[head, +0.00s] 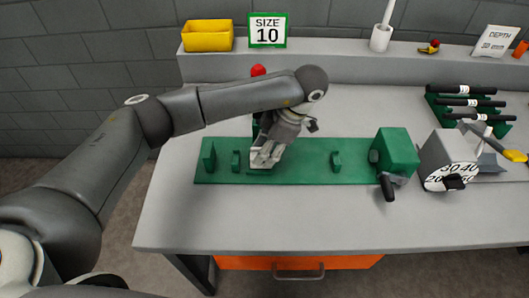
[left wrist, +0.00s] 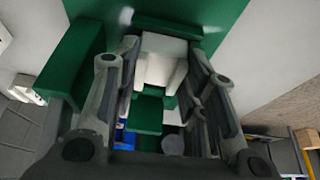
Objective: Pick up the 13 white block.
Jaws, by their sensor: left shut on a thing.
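My left gripper (head: 266,156) reaches down over the green fixture board (head: 305,174) on the bench. In the left wrist view, a white block (left wrist: 161,62) sits between the two fingers of the left gripper (left wrist: 160,85), which is shut on it. No number can be read on the block. In the head view the gripper and wrist hide most of the block, and I cannot tell whether it touches the board. My right gripper is not in view.
Green uprights (head: 208,154) stand along the board. A green block with a dark handle (head: 387,187) and a grey device with a number dial (head: 449,176) stand to the right. A rack holds black rods (head: 463,103). A yellow bin (head: 208,35) and "SIZE 10" sign (head: 267,30) stand behind.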

